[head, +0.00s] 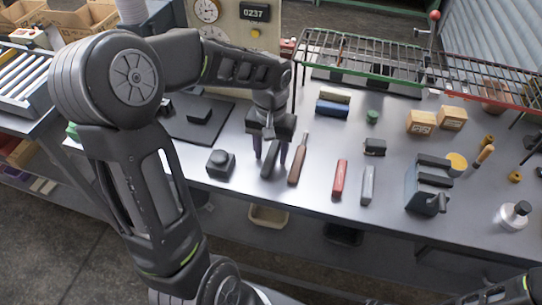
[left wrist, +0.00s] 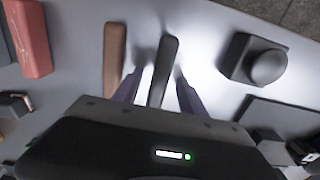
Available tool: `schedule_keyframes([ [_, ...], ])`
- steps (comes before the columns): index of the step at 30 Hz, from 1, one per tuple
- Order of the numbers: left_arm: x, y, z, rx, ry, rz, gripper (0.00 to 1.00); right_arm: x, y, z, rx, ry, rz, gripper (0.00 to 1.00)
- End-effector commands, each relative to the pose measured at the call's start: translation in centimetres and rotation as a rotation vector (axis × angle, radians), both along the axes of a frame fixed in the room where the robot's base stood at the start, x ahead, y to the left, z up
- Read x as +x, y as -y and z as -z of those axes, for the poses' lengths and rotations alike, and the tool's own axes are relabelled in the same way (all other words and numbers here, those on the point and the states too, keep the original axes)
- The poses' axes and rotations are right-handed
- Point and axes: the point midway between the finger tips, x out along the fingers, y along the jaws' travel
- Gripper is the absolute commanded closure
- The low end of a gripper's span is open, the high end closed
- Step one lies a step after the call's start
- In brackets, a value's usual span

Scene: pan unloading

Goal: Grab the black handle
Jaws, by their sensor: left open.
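The black handle (head: 268,166) is a slim dark bar lying on the grey metal workbench (head: 320,225), near its front edge. My left gripper (head: 271,156) points down over it, open, with one finger on each side. In the left wrist view the black handle (left wrist: 165,60) runs between the two dark purple fingers of the left gripper (left wrist: 160,78). A gap shows on both sides of the handle, and its near end is hidden by the gripper body. Only part of my right arm shows at the lower right; its gripper is out of view.
A brown wooden handle (head: 299,160) lies close beside the black one. A red bar (head: 340,179) and a grey bar (head: 368,186) lie farther right. A black knobbed block (head: 220,164) stands to the left. A wire rack (head: 375,55) spans the back.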

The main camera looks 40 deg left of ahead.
Motion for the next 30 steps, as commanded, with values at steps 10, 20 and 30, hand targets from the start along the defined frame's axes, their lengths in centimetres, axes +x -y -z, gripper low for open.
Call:
schedule_keyframes([
  [10, 0.02, 0.00, -0.05, 0.000, 0.001, 0.000, 0.53, -0.01, -0.01, 0.00, 0.000, 0.000, 0.000, 0.64],
  [20, 0.02, 0.00, -0.05, 0.000, 0.001, 0.000, 0.80, 0.00, -0.01, 0.00, 0.000, 0.000, 0.000, 0.64],
  [30, 0.02, 0.00, -0.05, 0.000, 0.000, 0.000, 1.00, 0.00, -0.01, 0.00, 0.000, 0.000, 0.000, 0.64],
])
